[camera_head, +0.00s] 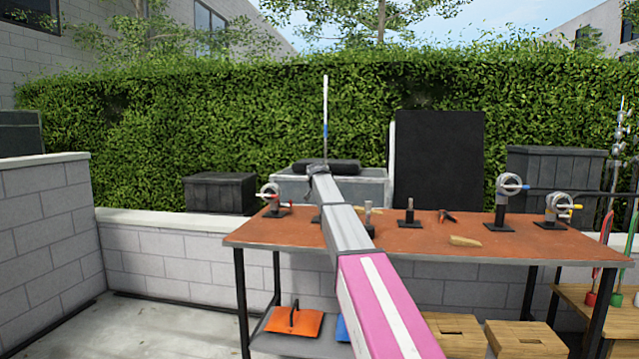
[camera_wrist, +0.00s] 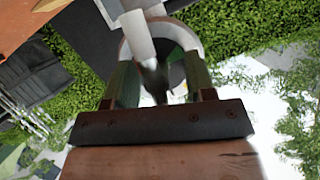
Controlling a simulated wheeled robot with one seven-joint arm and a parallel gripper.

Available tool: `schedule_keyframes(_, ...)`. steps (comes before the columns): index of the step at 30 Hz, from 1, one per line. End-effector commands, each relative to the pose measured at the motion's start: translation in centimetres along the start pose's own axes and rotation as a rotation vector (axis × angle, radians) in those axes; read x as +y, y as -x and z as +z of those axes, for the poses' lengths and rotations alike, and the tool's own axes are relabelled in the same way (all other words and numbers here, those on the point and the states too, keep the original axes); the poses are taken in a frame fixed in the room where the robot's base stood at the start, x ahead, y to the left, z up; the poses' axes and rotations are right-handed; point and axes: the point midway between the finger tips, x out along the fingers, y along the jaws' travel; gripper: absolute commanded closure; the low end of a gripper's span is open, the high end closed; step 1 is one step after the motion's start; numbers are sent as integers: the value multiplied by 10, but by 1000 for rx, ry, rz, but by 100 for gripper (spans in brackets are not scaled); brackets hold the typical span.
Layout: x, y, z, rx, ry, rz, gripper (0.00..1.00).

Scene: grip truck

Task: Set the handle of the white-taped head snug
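My arm crosses the middle of the head view toward the back of the workbench (camera_head: 300,232); my gripper is hidden there. In the wrist view my gripper (camera_wrist: 163,75) has its fingers apart, with a grey round head (camera_wrist: 183,36) and a pale cylinder (camera_wrist: 138,38) beyond and between the tips. A dark blurred part shows between the fingers; contact cannot be told. Other grip heads stand on the bench: one with a red handle at the left (camera_head: 270,195), one right of centre (camera_head: 508,187), one at the far right (camera_head: 557,207). White tape cannot be made out clearly on any.
Bare posts on black bases (camera_head: 408,213) and a small tan wedge (camera_head: 465,241) are on the bench. A thin rod (camera_head: 325,105) rises behind my arm. A black panel (camera_head: 438,158), a dark crate (camera_head: 220,192) and a hedge stand behind. Wooden boxes (camera_head: 525,340) are below.

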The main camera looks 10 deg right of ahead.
Motion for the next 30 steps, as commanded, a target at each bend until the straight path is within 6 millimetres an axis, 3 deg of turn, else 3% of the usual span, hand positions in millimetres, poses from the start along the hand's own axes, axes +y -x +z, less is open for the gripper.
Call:
schedule_keyframes(11, 1, 13, 1, 0, 1, 1, 50)
schedule_keyframes(24, 1, 89, 2, 0, 1, 0, 50)
schedule_keyframes(30, 0, 108, 1, 0, 0, 0, 50)
